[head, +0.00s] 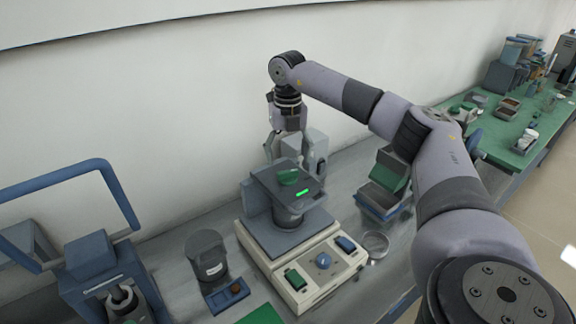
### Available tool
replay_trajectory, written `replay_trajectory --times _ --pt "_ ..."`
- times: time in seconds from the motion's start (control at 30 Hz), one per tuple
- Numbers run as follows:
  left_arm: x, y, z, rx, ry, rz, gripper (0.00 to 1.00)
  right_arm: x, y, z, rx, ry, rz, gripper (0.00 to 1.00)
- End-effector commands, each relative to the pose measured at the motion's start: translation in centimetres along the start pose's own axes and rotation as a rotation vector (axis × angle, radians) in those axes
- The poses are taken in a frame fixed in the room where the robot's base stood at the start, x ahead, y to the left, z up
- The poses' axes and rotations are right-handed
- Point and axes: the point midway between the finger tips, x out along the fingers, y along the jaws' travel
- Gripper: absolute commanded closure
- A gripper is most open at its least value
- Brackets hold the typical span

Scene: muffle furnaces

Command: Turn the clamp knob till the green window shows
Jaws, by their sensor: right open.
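A press-like instrument with a cream base (300,296) stands on the grey bench. Its dark upper head (268,186) carries a green knob (289,177) on top and a bright green window (302,192) near its front edge. A blue round knob (323,261) sits on the front panel between a green and a blue switch. I cannot tell for sure which knob is the clamp knob. My right gripper (287,155) points down above and just behind the green knob. Its fingers are apart and hold nothing visible. Contact with the knob cannot be made out. My left gripper is not in view.
A dark grey canister (206,256) stands to the left, and a blue-framed device (98,262) farther left. A bin with green contents (384,183) and a round clear dish (376,244) are to the right. A green-topped bench (500,128) with several items lies beyond. The wall is close behind.

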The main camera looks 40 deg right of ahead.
Motion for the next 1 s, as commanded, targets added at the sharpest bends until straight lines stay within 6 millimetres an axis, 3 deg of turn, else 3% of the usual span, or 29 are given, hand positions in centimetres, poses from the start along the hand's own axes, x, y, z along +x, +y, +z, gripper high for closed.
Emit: replay_trajectory --times 0.2,0.4,1.0 --pt "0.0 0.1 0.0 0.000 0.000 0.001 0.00 -4.6 0.0 0.0 0.000 -0.001 0.002 0.30" --pt "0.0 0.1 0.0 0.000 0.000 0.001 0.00 -6.8 0.0 0.0 0.001 -0.001 0.001 0.30" --pt "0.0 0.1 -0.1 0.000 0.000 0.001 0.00 -7.2 0.0 0.0 0.000 0.000 0.000 0.30"
